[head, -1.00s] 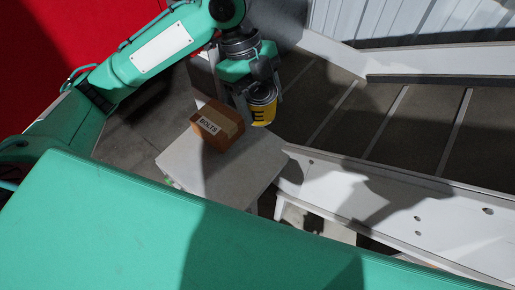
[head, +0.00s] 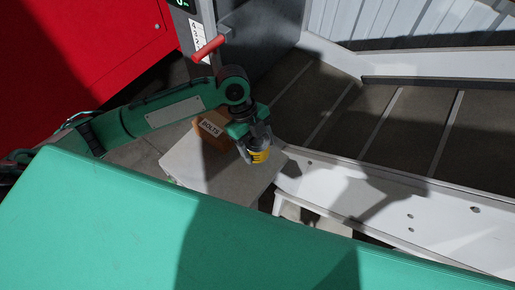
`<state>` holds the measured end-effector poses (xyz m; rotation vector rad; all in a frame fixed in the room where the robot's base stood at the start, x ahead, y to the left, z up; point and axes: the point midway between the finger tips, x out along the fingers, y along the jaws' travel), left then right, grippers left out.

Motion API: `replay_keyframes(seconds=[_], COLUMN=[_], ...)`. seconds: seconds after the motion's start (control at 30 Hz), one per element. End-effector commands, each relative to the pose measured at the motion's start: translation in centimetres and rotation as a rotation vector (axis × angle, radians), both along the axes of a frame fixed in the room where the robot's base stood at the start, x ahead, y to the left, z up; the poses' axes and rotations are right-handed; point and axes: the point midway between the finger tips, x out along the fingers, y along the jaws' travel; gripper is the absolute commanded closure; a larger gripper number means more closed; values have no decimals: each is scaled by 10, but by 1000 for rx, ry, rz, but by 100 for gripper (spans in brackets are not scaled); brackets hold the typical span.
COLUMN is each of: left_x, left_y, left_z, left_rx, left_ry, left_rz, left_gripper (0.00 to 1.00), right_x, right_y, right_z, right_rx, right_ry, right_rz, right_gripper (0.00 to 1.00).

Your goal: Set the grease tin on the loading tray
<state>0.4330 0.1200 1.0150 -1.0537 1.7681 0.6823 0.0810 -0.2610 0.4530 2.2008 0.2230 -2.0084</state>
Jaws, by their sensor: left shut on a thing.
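My right gripper is not in view.
A brown box marked BOLTS (head: 212,128) stands at the back of the grey top, close behind my left gripper. A cleated conveyor (head: 385,125) with a white side rail (head: 390,205) lies to the right. The front left of the top is clear.

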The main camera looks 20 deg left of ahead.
Motion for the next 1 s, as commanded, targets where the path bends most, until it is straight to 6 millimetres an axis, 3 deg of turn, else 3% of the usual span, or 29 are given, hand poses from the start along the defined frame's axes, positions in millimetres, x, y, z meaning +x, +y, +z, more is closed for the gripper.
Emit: replay_keyframes(seconds=[0.2,0.57,0.6,0.7,1.0], left_x=[0,0,0,0,0], left_y=[0,0,0,0,0], left_z=[-29,-35,-35,-35,-33], left_rx=[0,0,1,1,0], left_ry=[3,0,1,1,1], left_rz=[1,0,1,1,0], left_gripper=[73,73,32,14,14], right_x=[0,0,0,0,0], right_y=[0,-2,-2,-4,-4], right_z=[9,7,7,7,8], right_rx=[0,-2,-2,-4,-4], right_ry=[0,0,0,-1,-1], right_rz=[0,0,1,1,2], right_gripper=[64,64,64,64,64])
